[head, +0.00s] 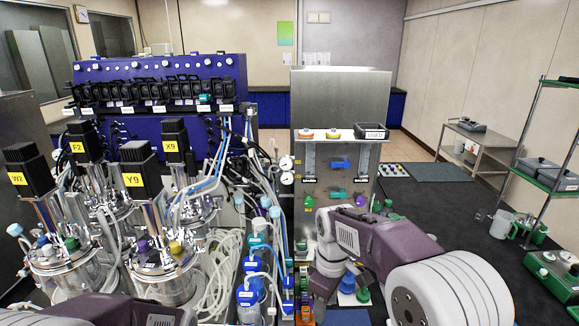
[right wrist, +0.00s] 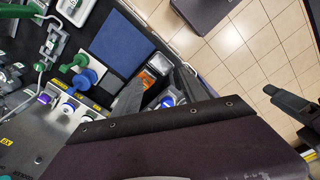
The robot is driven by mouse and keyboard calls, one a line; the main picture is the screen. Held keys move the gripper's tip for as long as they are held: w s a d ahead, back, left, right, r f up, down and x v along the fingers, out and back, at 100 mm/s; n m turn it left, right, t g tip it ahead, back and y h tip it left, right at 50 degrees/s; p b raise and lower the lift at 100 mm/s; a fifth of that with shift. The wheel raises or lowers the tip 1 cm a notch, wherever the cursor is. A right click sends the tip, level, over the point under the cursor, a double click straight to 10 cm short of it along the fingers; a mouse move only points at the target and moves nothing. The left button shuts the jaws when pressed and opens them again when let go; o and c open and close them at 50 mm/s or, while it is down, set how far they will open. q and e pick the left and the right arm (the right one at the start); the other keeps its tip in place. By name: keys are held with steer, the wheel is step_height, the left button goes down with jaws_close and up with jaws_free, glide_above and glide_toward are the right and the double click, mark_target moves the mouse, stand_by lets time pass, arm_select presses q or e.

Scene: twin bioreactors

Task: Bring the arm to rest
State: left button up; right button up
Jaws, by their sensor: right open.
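My right arm comes in from the lower right in the head view and bends down at a grey joint. My right gripper (head: 322,292) points down in front of the grey cabinet, its tips partly hidden among small coloured parts. In the right wrist view the two dark fingers of the right gripper (right wrist: 160,92) stand apart, with no held object visible between them.
Blue-capped bottles (head: 247,295) stand close left of my right gripper. The grey cabinet (head: 340,95) is behind it.

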steer(key=s+d+f+m+b, duration=0.3)
steer(key=s+d+f+m, duration=0.6)
steer(key=s, duration=0.5)
step_height(320, 180, down, 3)
steer(key=m, duration=0.2)
steer(key=shift+s+m+t, duration=0.3)
steer(key=shift+t, duration=0.1)
stand_by(0.7)
